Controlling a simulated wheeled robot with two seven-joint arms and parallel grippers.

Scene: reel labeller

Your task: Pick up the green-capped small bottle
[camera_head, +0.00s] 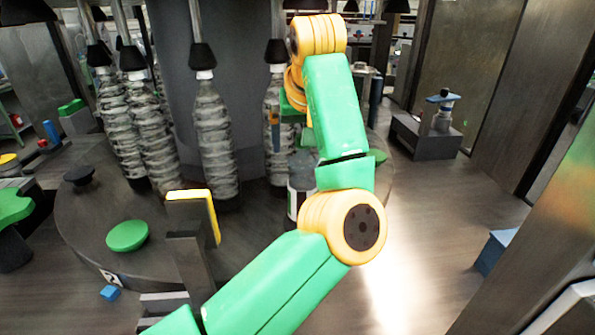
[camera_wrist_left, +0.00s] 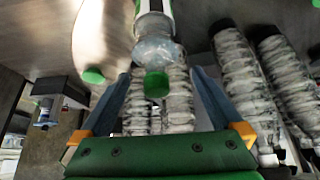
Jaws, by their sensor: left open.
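The green-capped small bottle (camera_wrist_left: 155,45) is clear with a pale label, and its green cap (camera_wrist_left: 156,84) faces the gripper in the left wrist view. In the head view its body (camera_head: 301,172) stands on the round platform, partly behind my left arm; its cap is hidden there. My left gripper (camera_wrist_left: 161,76) is open, with the cap between its two blue-grey fingers and a gap visible on each side. In the head view the gripper (camera_head: 289,145) points down over the bottle, largely covered by my arm. My right gripper is not in view.
Several large ribbed bottles (camera_head: 213,135) hang under black nozzles around a grey column, close behind and left of the gripper. A green disc (camera_head: 128,236) and a yellow-edged panel (camera_head: 205,214) stand on the platform's near left.

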